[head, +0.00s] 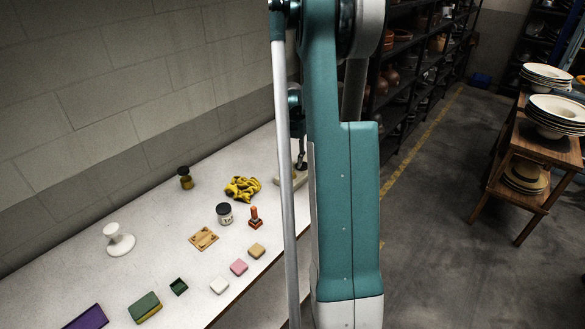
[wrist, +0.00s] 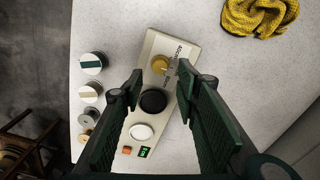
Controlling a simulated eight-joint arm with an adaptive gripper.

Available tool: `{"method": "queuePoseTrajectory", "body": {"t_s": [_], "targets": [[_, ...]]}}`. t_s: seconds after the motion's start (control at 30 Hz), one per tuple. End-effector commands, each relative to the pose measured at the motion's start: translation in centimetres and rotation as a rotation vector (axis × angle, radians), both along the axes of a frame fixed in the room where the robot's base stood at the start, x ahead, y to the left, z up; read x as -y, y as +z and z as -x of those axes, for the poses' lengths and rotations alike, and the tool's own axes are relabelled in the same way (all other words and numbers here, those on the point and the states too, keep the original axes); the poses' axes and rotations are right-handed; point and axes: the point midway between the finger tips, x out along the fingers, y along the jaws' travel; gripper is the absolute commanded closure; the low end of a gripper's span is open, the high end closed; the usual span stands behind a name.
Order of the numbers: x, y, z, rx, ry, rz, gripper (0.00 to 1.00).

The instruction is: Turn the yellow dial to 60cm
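The yellow dial (wrist: 160,64) is at the far end of a pale control panel (wrist: 187,48) in the wrist view. A black dial (wrist: 153,102) and a white dial (wrist: 141,131) sit in line nearer to me. In the head view my arm hides the dials and most of the panel (head: 283,190).
An orange button (wrist: 126,150) is beside the display. A crumpled yellow cloth (wrist: 258,15) lies at the upper right. In the head view, a jar (head: 224,214) and several small blocks are spread over the white table (head: 165,260).

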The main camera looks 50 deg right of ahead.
Motion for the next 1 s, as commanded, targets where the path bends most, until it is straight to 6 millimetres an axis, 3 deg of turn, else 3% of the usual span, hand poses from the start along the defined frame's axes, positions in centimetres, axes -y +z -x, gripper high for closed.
{"method": "queuePoseTrajectory", "body": {"t_s": [0.2,0.4,1.0], "targets": [[0.0,3.4,0.0,0.0,0.0,0.0,0.69],[0.0,5.3,0.0,0.0,0.0,0.0,0.69],[0.0,5.9,0.0,0.0,0.0,0.0,0.69]]}}
